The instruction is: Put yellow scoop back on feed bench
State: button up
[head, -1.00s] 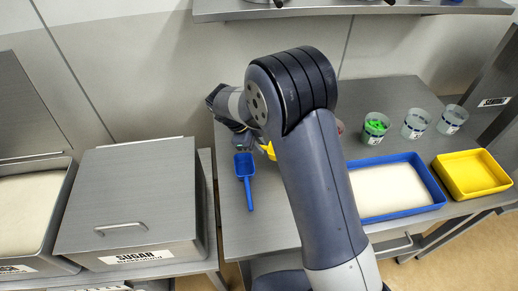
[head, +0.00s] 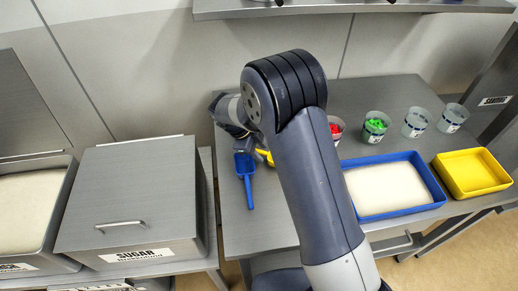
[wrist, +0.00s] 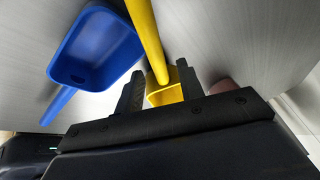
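The yellow scoop (wrist: 146,32) shows in the wrist view, with its bowl between the two fingers and its handle rising toward the top edge. My gripper (wrist: 160,92) appears shut on the bowl, with a finger against each side. In the head view only a small part of the yellow scoop (head: 267,157) shows beside my arm, low over the feed bench (head: 240,222). I cannot tell whether it touches the bench. The blue scoop (wrist: 95,48) lies left of my gripper; it also shows in the head view (head: 245,178).
Cups with red pieces (head: 336,128) and green pieces (head: 375,126) stand at the back, with two other cups to their right. A blue tray of white material (head: 440,200) and a yellow tray (head: 474,172) lie on the right. A closed sugar bin (head: 135,195) stands left. The bench front is clear.

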jog(key=shift+r, duration=0.1)
jog(key=shift+r+p, duration=0.2)
jog(key=shift+p, duration=0.2)
jog(key=shift+a+r+b, duration=0.25)
jog(key=shift+a+b, duration=0.05)
jog(key=shift+b, duration=0.05)
jog(key=b+v, duration=0.2)
jog(key=v, duration=0.9)
jog(key=shift+r, duration=0.1)
jog(key=shift+c, duration=0.4)
